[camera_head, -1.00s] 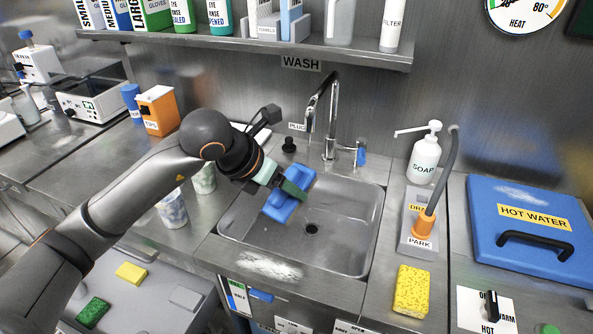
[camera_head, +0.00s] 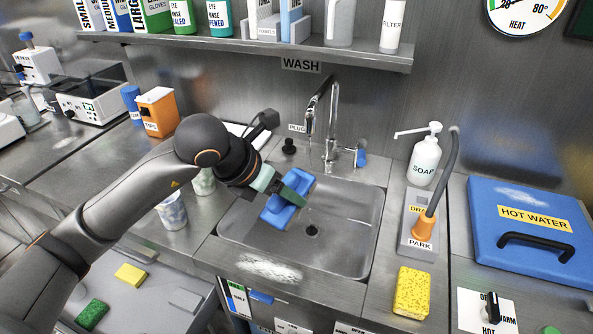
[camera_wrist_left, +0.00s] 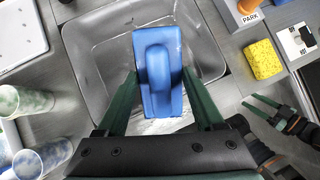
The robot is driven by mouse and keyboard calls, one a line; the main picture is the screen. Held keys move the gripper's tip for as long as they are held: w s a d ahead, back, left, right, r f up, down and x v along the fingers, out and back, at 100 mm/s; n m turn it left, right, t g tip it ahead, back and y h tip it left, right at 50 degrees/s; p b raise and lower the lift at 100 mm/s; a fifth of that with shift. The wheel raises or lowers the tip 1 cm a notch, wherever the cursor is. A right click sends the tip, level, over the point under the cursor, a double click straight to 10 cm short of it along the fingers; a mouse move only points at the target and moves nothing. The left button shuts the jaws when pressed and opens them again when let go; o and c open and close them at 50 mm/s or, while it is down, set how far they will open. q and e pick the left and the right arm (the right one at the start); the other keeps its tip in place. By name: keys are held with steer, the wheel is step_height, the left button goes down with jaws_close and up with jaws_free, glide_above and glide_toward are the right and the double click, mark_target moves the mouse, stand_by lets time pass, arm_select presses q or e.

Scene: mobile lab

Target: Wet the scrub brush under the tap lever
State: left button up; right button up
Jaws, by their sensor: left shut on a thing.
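The blue scrub brush (camera_head: 277,212) is held over the left half of the steel sink (camera_head: 350,255). It also shows in the left wrist view (camera_wrist_left: 158,50), with its raised handle loop facing the camera. My left gripper (camera_head: 292,196) is shut on the brush, with a green finger on each side of it. The chrome tap (camera_head: 332,120) stands behind the sink, and its spout end is above and behind the brush, apart from it. The blue tap lever (camera_head: 361,158) is at the tap's right. My right gripper (camera_wrist_left: 260,110) shows only in the left wrist view, empty with its fingers apart.
A soap bottle (camera_head: 424,160) and a parked orange-handled tool (camera_head: 424,228) stand right of the sink, with a yellow sponge (camera_head: 411,292) in front. Speckled cups (camera_head: 172,210) stand to the left. A black plug (camera_head: 289,147) is behind the sink. The sink's right half is clear.

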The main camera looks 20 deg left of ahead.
arm_select(q)
steer(key=shift+r, duration=0.1)
stand_by(0.4)
steer(key=s+r+p, duration=0.2)
steer(key=s+r, duration=0.1)
steer(key=s, duration=0.2)
steer(key=shift+d+r, duration=0.3)
steer(key=shift+r, duration=0.1)
stand_by(0.3)
